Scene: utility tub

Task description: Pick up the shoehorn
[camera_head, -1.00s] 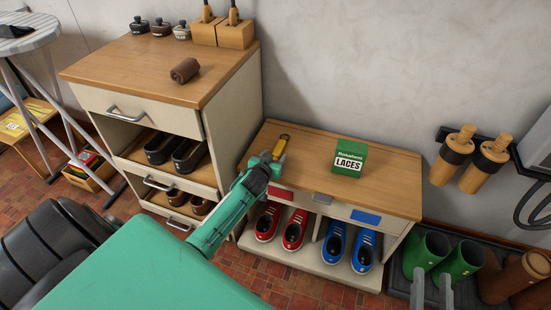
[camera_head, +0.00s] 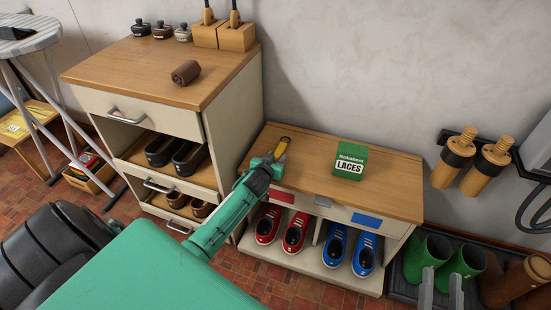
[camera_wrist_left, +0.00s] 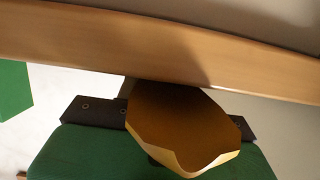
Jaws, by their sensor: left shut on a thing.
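The yellow-orange shoehorn (camera_head: 280,150) has a dark loop at its far end. It shows over the left part of the low wooden bench in the head view. My left gripper (camera_head: 266,163) is shut on it at the bench's front left. In the left wrist view the shoehorn's curved, hollow end (camera_wrist_left: 185,125) sticks out between the dark fingers, close to the bench's wooden edge. I cannot tell whether it still touches the bench top. My right gripper (camera_head: 441,290) shows at the bottom right as two grey fingers, apart and empty, in front of the green boots.
A green laces box (camera_head: 350,160) stands on the bench top (camera_head: 395,180). Red shoes (camera_head: 281,228) and blue shoes (camera_head: 350,248) sit on the shelf below. A taller cabinet (camera_head: 150,75) stands close on the left. The bench top right of the box is clear.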

